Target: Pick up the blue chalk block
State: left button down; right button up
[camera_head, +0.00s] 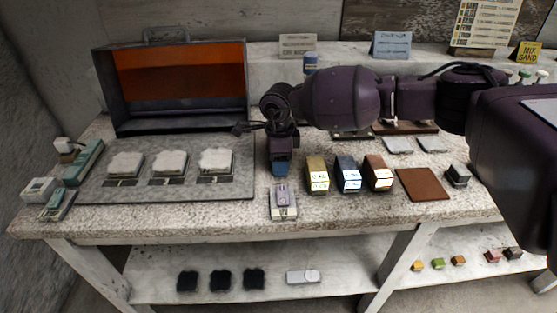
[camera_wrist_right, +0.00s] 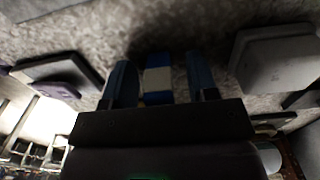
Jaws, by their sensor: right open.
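A small blue block (camera_head: 280,169) shows under my right gripper (camera_head: 280,157), which points down over the worktop. In the right wrist view, a block with a blue part and a pale band (camera_wrist_right: 158,78) lies between the two dark fingers of my right gripper (camera_wrist_right: 163,82). The jaws are open, one finger on each side of it. I cannot tell whether they touch it. A dark block with a blue-and-white label (camera_head: 348,175) stands to the right. My left gripper is not in view.
A gold block (camera_head: 317,175) and a brown block (camera_head: 378,173) stand close to the right. A small purple-grey device (camera_head: 284,202) sits in front of my gripper. A grey plate (camera_head: 225,188) with three pale slabs lies left, before an open metal case (camera_head: 180,85).

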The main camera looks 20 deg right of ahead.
jog(key=shift+r, duration=0.1)
jog(key=c, duration=0.9)
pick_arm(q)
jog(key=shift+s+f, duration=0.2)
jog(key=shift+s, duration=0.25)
pick_arm(e)
grip_shut()
